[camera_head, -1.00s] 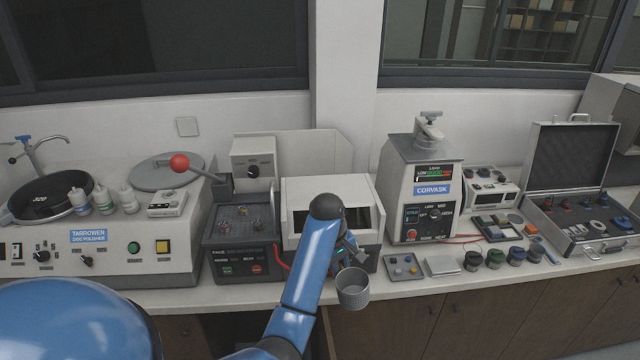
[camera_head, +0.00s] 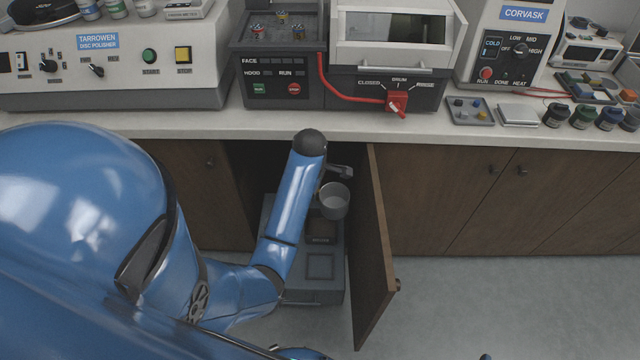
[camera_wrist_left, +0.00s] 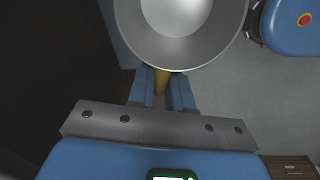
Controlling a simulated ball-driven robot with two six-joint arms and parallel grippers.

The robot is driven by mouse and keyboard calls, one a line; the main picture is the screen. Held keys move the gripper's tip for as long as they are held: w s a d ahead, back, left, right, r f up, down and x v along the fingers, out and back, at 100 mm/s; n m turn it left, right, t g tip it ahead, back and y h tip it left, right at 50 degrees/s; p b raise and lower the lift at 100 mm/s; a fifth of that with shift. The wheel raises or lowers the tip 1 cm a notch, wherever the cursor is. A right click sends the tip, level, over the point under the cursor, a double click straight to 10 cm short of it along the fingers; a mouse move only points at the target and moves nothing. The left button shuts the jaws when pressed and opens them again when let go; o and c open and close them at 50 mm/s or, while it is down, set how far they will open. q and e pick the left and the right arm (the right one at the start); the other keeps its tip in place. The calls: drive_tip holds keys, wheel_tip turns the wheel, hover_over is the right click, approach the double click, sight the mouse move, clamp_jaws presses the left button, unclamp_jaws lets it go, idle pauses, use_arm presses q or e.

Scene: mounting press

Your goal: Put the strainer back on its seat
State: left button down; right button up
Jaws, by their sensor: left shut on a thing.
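The strainer (camera_head: 334,203) is a small grey cup, held upright with its opening up, in front of the open cabinet. My left gripper (camera_head: 338,174) is shut on its side; the blue fingers (camera_wrist_left: 162,90) meet the cup's edge (camera_wrist_left: 128,35) in the left wrist view. Below the cup, a grey box-shaped unit (camera_head: 312,287) stands low in the cabinet. Its top has a dark recess (camera_head: 320,230) and a square outline. The cup and arm hide part of the unit, and I cannot tell whether the cup touches it. My right gripper is not in view.
An open brown cabinet door (camera_head: 370,255) stands close to the right of the cup. The bench's front edge (camera_head: 440,138) runs above the opening. A red lever (camera_head: 397,102) sits on the machine above. The floor right of the door is clear.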

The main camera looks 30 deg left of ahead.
use_arm(q)
drive_tip(key=s+f+n+b, duration=0.1)
drive_tip(key=f+b, duration=0.5)
drive_tip(key=f, duration=0.6)
drive_tip(key=s+a+f+n+b, duration=0.1)
drive_tip(key=s+f+b, duration=0.2)
drive_tip(key=f, duration=0.9)
drive_tip(key=s+f+n+b, duration=0.2)
drive_tip(key=f+b, duration=0.6)
drive_tip(key=f, duration=0.4)
drive_tip(key=shift+a+g+b, duration=0.15)
drive_tip(key=shift+g+b, duration=0.15)
drive_tip(key=shift+g, duration=0.1)
drive_tip(key=shift+r, duration=0.1)
drive_tip(key=c, duration=1)
unclamp_jaws()
drive_tip(key=shift+s, duration=0.1)
drive_tip(key=shift+c, duration=0.2)
